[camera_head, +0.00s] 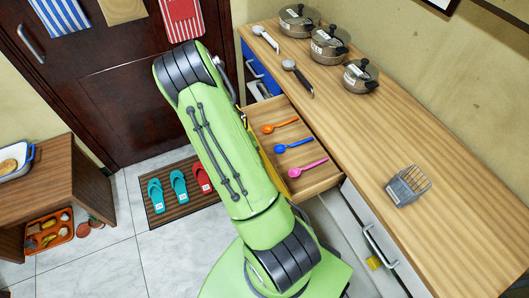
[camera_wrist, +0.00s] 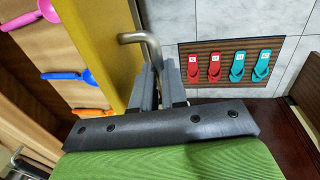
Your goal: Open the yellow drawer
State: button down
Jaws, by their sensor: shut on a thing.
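The yellow drawer (camera_head: 266,111) is pulled out from the wooden counter, with its inside showing in the head view. Orange (camera_head: 281,126), blue (camera_head: 294,146) and pink (camera_head: 307,168) spoons lie in it. Its yellow front (camera_wrist: 108,40) shows in the wrist view, with a bent metal handle (camera_wrist: 152,46). My gripper (camera_wrist: 159,76) is shut on this handle, just outside the yellow front. In the head view my green arm hides the gripper, the handle and most of the drawer front.
A blue drawer (camera_head: 257,67) and a white drawer (camera_head: 357,222) flank it. Slippers lie on a mat (camera_head: 158,217) on the floor. A small wooden table (camera_head: 75,165) stands at left.

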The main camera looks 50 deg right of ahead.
jog(key=shift+w+a, duration=0.4)
jog(key=shift+a, duration=0.4)
jog(key=shift+w+a, duration=0.35)
jog(key=shift+a, duration=0.4)
jog(key=c, duration=1.2)
grip_release()
jog(key=shift+o, duration=0.2)
notch_tip(320, 180, up, 15)
jog(key=w+a+p, duration=0.1)
jog(key=a+p, duration=0.1)
jog(key=p, duration=0.2)
jog(key=shift+w+a+r, duration=0.2)
jog(key=shift+a, duration=0.15)
jog(key=shift+r, duration=0.1)
